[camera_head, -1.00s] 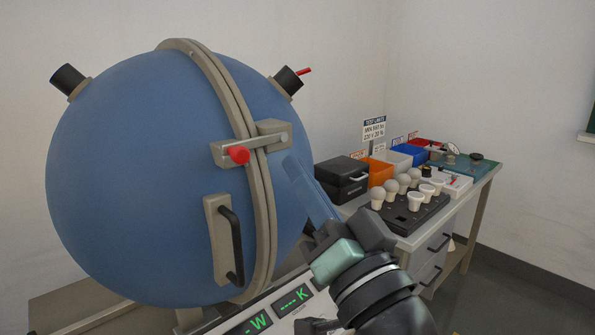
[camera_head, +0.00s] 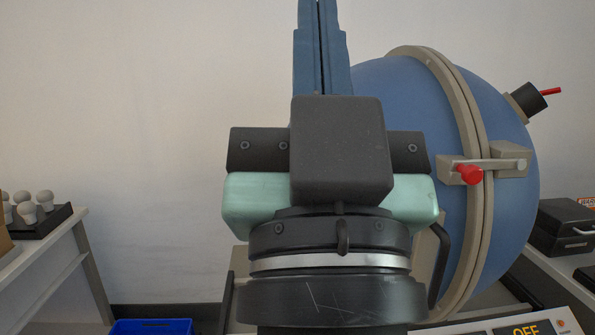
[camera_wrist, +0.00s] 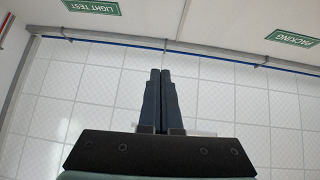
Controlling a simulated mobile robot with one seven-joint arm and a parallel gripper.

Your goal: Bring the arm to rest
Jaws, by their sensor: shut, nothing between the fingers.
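My gripper (camera_head: 321,45) stands upright in the middle of the head view, with its blue fingers pointing up and pressed together. It is shut and empty. In the wrist view the closed fingers (camera_wrist: 160,90) point at a pale tiled ceiling. In the head view the arm's wrist stands in front of the left part of a large blue sphere (camera_head: 400,95) and hides it. The gripper holds and touches nothing that I can see.
The sphere has a red-tipped latch (camera_head: 468,174) and a seam ring. A table with white bulbs (camera_head: 27,213) in a black tray is at left. A blue bin (camera_head: 150,327) stands below. A black case (camera_head: 562,228) is at right. A display (camera_head: 527,329) reads OFF.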

